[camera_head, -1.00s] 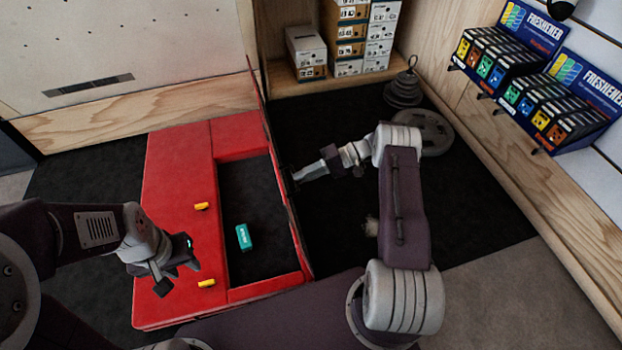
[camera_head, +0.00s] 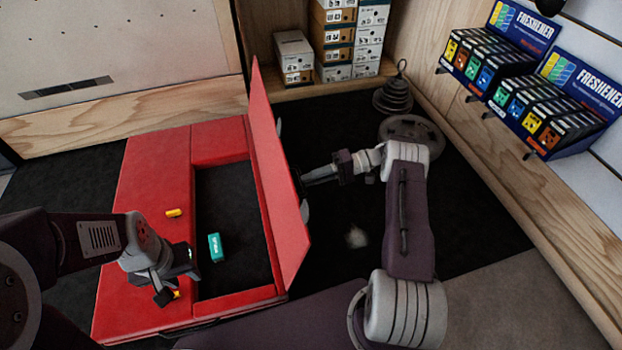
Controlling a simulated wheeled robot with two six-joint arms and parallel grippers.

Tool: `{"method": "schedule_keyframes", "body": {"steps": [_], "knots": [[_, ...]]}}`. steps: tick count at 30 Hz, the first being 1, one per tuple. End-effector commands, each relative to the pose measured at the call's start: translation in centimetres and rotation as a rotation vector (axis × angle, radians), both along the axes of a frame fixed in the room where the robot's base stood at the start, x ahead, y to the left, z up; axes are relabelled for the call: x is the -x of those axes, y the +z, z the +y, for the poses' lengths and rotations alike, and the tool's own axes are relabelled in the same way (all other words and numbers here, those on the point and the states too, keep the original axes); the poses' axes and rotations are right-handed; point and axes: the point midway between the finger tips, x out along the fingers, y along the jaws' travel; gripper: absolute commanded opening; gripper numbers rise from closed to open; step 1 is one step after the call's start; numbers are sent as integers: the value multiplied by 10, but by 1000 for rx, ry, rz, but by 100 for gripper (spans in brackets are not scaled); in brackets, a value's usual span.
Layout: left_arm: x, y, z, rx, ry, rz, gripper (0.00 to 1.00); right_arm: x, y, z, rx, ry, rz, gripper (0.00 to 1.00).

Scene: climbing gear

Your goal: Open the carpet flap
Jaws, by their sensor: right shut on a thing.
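The red mat (camera_head: 150,190) lies on the dark floor at the left, with a rectangular recess in it. The red carpet flap (camera_head: 275,165) stands up along the recess's right edge, its red face toward the left. My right gripper (camera_head: 303,181) is shut on the flap's edge from the right; its fingertips are partly hidden behind the flap. My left gripper (camera_head: 178,287) is open and empty over the mat's front left part. A teal block (camera_head: 215,247) lies in the recess.
One yellow piece (camera_head: 173,213) is on the mat; another (camera_head: 177,294) shows by my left gripper. Boxes (camera_head: 297,55) stand at the back, with weight plates (camera_head: 410,132) right of them. A freshener rack (camera_head: 530,90) hangs at the right. Dark floor right of the flap is largely clear.

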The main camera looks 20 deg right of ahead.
Motion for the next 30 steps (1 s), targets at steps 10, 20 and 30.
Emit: {"method": "schedule_keyframes", "body": {"steps": [10, 20, 30], "knots": [[0, -2, 0, 0, 0, 0, 36, 4, -11, 3, 12, 10, 16, 33], [0, -1, 0, 0, 0, 0, 36, 2, -7, 1, 11, 6, 10, 33], [0, 3, 0, 0, 0, 0, 36, 2, -2, -15, 11, 4, 7, 33]]}}
